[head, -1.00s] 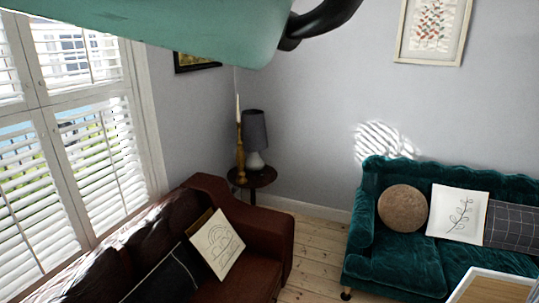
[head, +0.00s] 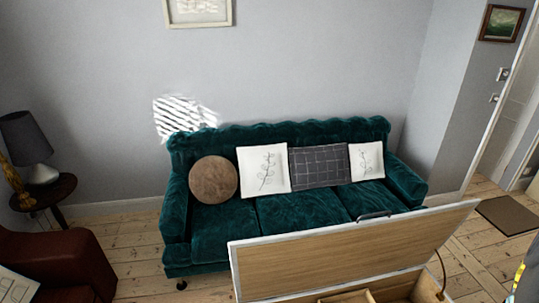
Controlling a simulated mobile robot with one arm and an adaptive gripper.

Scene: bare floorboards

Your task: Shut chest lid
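The chest lid (head: 340,248) stands raised at the lower right of the head view, its wooden inner face toward me and a pale rim around it. A dark handle (head: 375,214) shows at its top edge. Below it, part of the open chest (head: 410,287) shows, with a wooden compartment inside; the rest is cut off by the bottom edge. A dark curved stay (head: 440,275) is at the lid's right side. My gripper is not in view.
A green velvet sofa (head: 300,207) with several cushions stands behind the lid. A brown leather sofa (head: 62,265) and a side table (head: 45,190) with a lamp are at the left. Bare floorboards (head: 135,245) show between the sofas. A doormat (head: 510,214) lies at the right.

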